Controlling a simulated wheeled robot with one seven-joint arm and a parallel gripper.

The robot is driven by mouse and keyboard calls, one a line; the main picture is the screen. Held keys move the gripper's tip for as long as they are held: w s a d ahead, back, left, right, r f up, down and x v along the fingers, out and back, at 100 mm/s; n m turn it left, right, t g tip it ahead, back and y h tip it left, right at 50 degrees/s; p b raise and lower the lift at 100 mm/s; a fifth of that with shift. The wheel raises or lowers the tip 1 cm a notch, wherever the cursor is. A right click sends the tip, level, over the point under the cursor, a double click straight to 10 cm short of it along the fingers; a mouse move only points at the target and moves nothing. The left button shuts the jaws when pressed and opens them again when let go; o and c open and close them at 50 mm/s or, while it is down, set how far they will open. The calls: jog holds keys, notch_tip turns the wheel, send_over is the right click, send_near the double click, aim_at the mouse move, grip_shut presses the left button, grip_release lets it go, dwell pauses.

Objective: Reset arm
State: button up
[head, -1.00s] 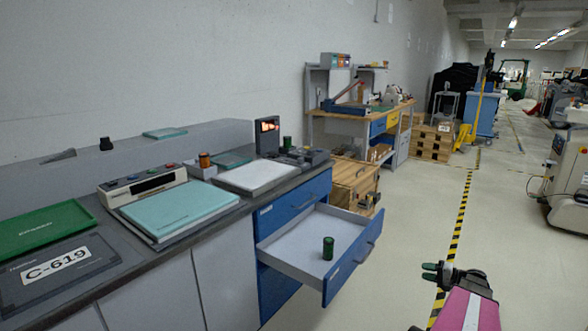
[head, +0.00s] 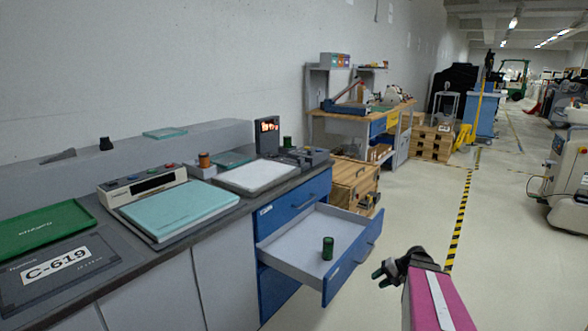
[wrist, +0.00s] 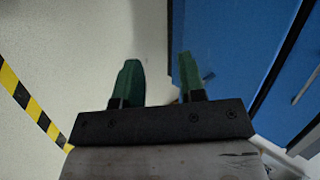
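My gripper (head: 380,277) is at the lower right in the head view, over the floor to the right of the open drawer. In the wrist view its two green fingers (wrist: 158,85) stand apart with nothing between them. My arm's magenta link shows below it in the head view. The gripper touches nothing that I can see.
An open drawer (head: 291,254) juts out from the blue cabinet (head: 278,292) with a green cylinder (head: 327,248) standing in it. The counter (head: 127,261) runs along the left wall. Open floor lies to the right, with yellow-black tape (head: 457,222).

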jog(key=s+a+r+n+h, duration=0.2)
jog(key=s+a+h, duration=0.2)
jog(key=a, duration=0.3)
jog(key=s+a+r+n+g+h, duration=0.1)
jog(key=s+a+r+n+h, duration=0.1)
jog(key=s+a+h, duration=0.2)
jog(key=s+a, duration=0.1)
jog(key=a, duration=0.2)
jog(key=shift+a+r+g+h, duration=0.25)
jog(key=shift+g+h, duration=0.05)
jog(key=shift+h, duration=0.1)
